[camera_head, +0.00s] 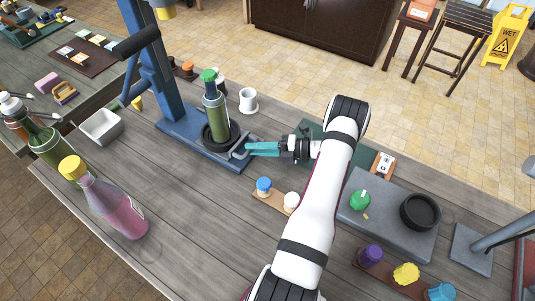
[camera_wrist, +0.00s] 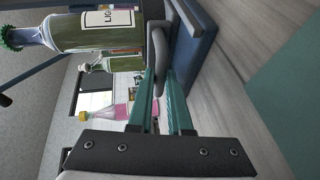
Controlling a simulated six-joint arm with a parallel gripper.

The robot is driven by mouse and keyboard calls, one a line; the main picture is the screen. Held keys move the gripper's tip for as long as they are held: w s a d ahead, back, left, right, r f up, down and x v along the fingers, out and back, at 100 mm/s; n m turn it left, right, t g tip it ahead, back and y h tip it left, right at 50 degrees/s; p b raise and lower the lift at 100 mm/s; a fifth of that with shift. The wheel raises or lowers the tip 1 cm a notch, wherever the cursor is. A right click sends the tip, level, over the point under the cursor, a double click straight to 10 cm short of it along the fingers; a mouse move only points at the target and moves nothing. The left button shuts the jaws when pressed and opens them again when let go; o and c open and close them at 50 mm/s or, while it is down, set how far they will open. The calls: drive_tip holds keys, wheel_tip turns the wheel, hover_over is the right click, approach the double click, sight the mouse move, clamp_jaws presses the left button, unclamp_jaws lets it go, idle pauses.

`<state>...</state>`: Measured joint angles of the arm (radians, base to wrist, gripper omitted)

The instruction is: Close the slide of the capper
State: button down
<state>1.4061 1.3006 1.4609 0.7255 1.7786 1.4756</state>
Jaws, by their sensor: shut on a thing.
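The capper (camera_head: 180,125) is a blue stand with an upright column and a black lever, at the left of centre in the head view. A green bottle (camera_head: 215,106) with a green cap stands upright in a dark ring (camera_head: 206,137) on its base. The slide's grey handle (camera_head: 238,153) is at the right end of the base, close to the bottle. My gripper (camera_head: 250,149) has teal fingers shut on this handle. The wrist view shows the grey handle (camera_wrist: 158,38) between the fingers (camera_wrist: 160,80), with the bottle (camera_wrist: 95,32) beside it.
Blue and white caps (camera_head: 264,185) sit on a strip near my arm. A grey board (camera_head: 385,228) with a black ring lies right. A pink bottle (camera_head: 115,208) and white bin (camera_head: 101,126) stand left. The table front is clear.

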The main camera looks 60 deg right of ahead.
sight(238, 136)
drive_tip(key=w, duration=0.9)
drive_tip(key=shift+w, duration=0.1)
drive_tip(key=c, duration=1)
unclamp_jaws()
drive_tip(key=v, duration=1.6)
drive_tip(key=shift+w, duration=0.1)
